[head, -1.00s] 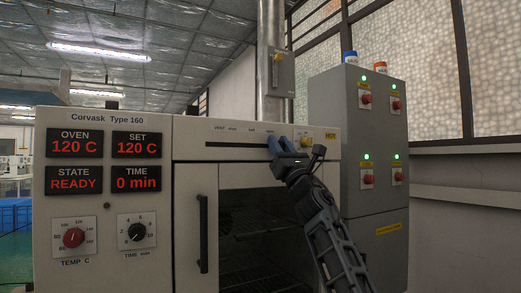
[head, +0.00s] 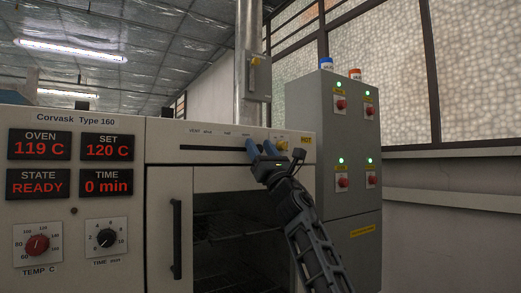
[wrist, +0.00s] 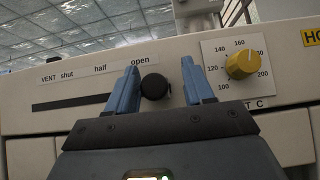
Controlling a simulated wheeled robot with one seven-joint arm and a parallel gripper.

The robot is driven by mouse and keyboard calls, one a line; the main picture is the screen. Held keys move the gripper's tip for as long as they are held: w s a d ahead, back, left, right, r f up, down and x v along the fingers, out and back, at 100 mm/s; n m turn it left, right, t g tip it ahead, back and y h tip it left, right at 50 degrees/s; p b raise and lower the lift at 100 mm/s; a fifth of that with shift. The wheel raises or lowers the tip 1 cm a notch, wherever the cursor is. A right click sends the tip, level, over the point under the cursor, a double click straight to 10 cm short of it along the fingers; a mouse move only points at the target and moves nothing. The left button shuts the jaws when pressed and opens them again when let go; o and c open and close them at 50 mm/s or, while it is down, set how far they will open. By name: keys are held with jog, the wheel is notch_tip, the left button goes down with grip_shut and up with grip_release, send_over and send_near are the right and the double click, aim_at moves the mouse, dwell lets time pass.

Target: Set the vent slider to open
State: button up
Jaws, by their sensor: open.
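The vent slider is a dark slot (wrist: 75,103) in the oven's cream front panel, labelled VENT, shut, half and open from left to right. Its round black knob (wrist: 154,86) sits toward the right end, by the open label (wrist: 140,58) and slightly right of the word's middle. My gripper (wrist: 160,64) is open. Its blue fingers stand to the left and right of the knob, with a gap visible on the right; I cannot tell whether the left finger touches it. In the head view my gripper (head: 259,148) hides the knob and the slot's right end.
A yellow temperature dial (wrist: 240,65) sits just right of the right finger. Below the slider is the oven door with a black vertical handle (head: 177,240). A grey cabinet (head: 310,120) with red knobs stands close on the right.

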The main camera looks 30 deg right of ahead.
jog(key=b+v, duration=0.1)
jog(key=v, duration=0.6)
jog(key=shift+s+f, duration=0.3)
jog(key=shift+f, duration=0.05)
jog(key=shift+f, duration=0.1)
